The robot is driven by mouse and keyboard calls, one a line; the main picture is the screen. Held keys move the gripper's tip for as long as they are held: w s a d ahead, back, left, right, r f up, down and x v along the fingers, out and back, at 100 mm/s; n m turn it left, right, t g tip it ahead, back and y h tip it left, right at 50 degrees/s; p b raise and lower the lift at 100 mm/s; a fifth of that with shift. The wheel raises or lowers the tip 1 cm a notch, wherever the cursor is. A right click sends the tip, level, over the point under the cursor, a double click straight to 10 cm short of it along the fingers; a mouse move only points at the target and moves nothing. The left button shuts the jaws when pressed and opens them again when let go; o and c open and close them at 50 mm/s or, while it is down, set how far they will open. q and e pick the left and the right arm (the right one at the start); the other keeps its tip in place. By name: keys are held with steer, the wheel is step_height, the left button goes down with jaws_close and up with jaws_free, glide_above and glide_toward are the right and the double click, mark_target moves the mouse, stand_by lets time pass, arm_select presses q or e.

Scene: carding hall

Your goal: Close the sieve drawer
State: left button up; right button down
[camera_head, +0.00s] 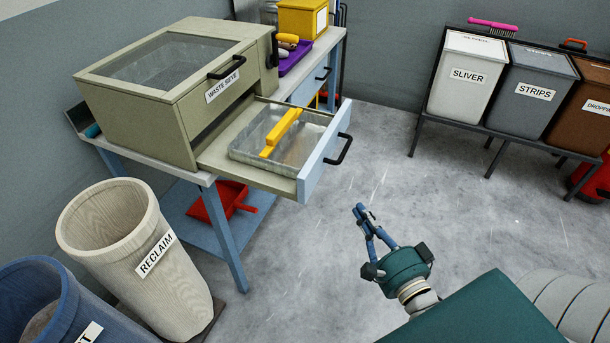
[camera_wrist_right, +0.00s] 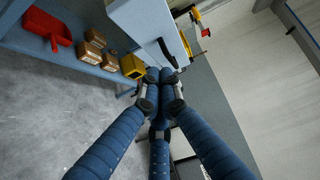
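The sieve drawer (camera_head: 312,170) is pulled out of the beige waste sieve (camera_head: 160,85). It has a pale blue front with a black handle (camera_head: 345,149). A metal tray (camera_head: 245,155) with a yellow bar (camera_head: 282,131) across it sits in the drawer. My right gripper (camera_head: 362,210) is below and to the right of the handle in the head view, apart from it and empty. Its fingertips (camera_wrist_right: 159,76) come together in the right wrist view, where a pale panel with a dark handle (camera_wrist_right: 165,48), seemingly the drawer front, lies just beyond. My left gripper is not in view.
The sieve stands on a blue-legged bench (camera_head: 230,235) with a red dustpan (camera_head: 222,200) on its lower shelf. A reclaim bin (camera_head: 130,250) stands at the left. Labelled bins (camera_head: 468,75) line the back right. The floor right of the drawer is clear.

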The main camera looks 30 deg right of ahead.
steer(key=p, duration=0.2)
glide_toward(320, 167)
steer(key=w+d, duration=0.2)
steer(key=d, duration=0.1)
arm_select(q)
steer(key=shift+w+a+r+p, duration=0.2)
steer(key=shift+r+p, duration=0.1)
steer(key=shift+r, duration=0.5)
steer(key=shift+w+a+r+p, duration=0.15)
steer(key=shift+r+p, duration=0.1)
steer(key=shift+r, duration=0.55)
arm_select(e)
steer(key=shift+w+a, duration=0.6)
steer(key=shift+w, duration=0.15)
steer(key=shift+w+a, duration=0.55)
steer(key=shift+w, duration=0.25)
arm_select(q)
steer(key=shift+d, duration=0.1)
arm_select(e)
steer(key=shift+r, duration=0.1)
